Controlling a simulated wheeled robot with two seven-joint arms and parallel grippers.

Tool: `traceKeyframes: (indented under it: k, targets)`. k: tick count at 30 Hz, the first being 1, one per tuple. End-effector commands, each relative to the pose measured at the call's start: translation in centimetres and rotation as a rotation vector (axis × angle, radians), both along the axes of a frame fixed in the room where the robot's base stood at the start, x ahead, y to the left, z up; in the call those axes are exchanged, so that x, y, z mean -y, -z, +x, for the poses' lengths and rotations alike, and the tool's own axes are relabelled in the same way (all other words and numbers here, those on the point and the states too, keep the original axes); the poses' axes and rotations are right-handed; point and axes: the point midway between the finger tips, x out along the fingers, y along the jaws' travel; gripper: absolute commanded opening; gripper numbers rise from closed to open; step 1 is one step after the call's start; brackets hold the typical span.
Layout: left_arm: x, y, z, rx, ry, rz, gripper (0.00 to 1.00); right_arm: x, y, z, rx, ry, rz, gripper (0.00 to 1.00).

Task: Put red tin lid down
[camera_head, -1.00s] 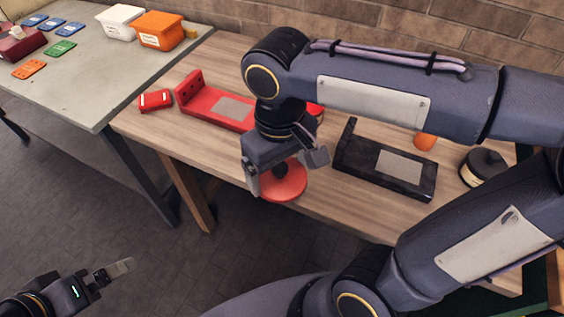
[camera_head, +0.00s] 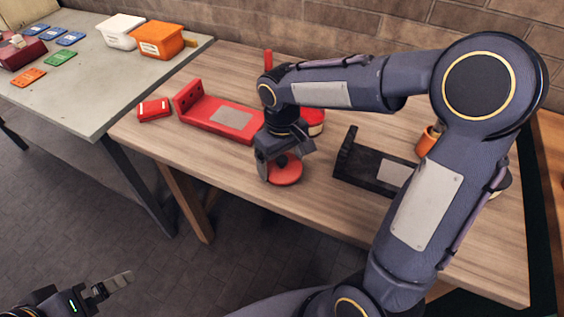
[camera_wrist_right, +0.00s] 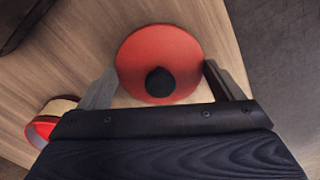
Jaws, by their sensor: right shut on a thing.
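The red tin lid (camera_head: 289,178) is a flat red disc with a black knob, at the front edge of the wooden table. My right gripper (camera_head: 280,163) is shut on it from above. In the right wrist view the lid (camera_wrist_right: 138,55) and its knob (camera_wrist_right: 160,82) show between the fingers (camera_wrist_right: 160,88). Whether the lid touches the table I cannot tell. My left gripper (camera_head: 113,285) is low at the left, away from the table; its jaw gap is unclear.
A red open tin (camera_head: 316,128) stands just behind my right gripper and shows in the wrist view (camera_wrist_right: 44,124). A red tray (camera_head: 222,118) is to the left, a black tray (camera_head: 365,172) to the right. A red box (camera_head: 153,109) lies farther left. Bare wood (camera_head: 225,165) lies left of the lid.

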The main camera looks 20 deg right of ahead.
Motion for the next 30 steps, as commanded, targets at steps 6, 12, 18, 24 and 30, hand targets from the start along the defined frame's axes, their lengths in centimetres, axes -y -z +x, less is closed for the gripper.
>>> traceKeyframes:
  k: [6, 12, 18, 24, 30]
  targets:
    - [0.0, 0.1, 0.0, 0.0, 0.0, 0.0, 1.0, 0.0, 0.8, 0.0, 0.002, 0.0, 0.0, 0.64]
    - [0.0, 0.3, 0.0, 0.0, 0.0, 0.0, 1.0, 0.0, 1.0, 0.0, 0.001, 0.0, 0.0, 0.64]
    - [0.0, 0.4, 0.0, 0.0, 0.0, 0.0, 1.0, 0.0, 1.1, 0.0, 0.001, 0.0, 0.0, 1.0]
    - [0.0, 0.2, 0.0, 0.0, 0.0, 0.0, 1.0, 0.0, 1.0, 0.0, 0.001, 0.0, 0.0, 1.0]
    - [0.0, -0.3, 0.0, 0.0, 0.0, 0.0, 1.0, 0.0, -1.2, 0.1, 0.005, 0.001, 0.0, 1.0]
